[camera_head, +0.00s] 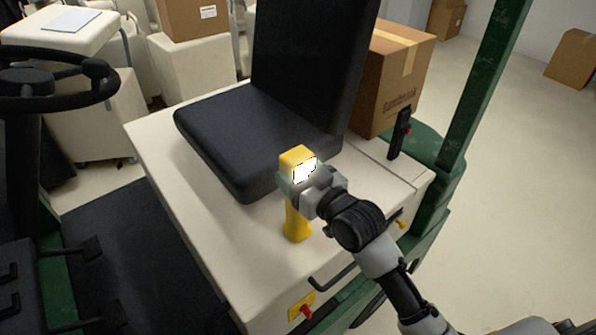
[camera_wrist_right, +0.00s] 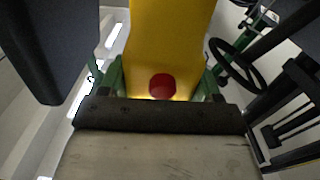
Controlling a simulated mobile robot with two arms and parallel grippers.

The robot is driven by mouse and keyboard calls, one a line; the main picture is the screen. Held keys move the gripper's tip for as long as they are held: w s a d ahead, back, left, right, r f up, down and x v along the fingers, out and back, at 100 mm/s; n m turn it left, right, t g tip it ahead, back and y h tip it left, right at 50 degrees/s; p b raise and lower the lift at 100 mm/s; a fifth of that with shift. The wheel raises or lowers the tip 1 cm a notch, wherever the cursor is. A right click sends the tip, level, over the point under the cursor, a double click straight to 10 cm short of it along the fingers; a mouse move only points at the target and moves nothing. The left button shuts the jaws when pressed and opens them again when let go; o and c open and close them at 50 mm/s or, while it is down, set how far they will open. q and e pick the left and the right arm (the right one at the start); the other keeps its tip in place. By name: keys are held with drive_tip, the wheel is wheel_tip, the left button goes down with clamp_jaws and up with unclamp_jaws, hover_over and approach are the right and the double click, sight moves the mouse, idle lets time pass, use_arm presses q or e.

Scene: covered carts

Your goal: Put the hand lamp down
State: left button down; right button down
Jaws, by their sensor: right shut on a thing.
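The yellow hand lamp (camera_head: 297,222) is upright over the white deck of the cart (camera_head: 240,245), in front of the black seat. Its lit head faces right in the head view. My right gripper (camera_head: 291,187) is shut around the lamp just below its head. In the right wrist view the lamp's yellow body (camera_wrist_right: 172,45), with a red button, is between my gripper's green fingers (camera_wrist_right: 162,85). The lower end of the lamp is close to the deck; I cannot tell whether it touches. My left gripper is not in view.
The black seat (camera_head: 235,135) and its backrest stand behind the lamp. A cardboard box (camera_head: 385,85) and a black lever (camera_head: 399,135) are to the right. A black steering wheel (camera_head: 60,80) is at the left. The deck left of the lamp is bare.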

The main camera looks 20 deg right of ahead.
drive_tip(key=c, duration=0.6)
unclamp_jaws()
drive_tip(key=shift+f, duration=0.1)
drive_tip(key=o, duration=0.4)
drive_tip(key=b+v, duration=0.3)
drive_tip(key=v, duration=0.9)
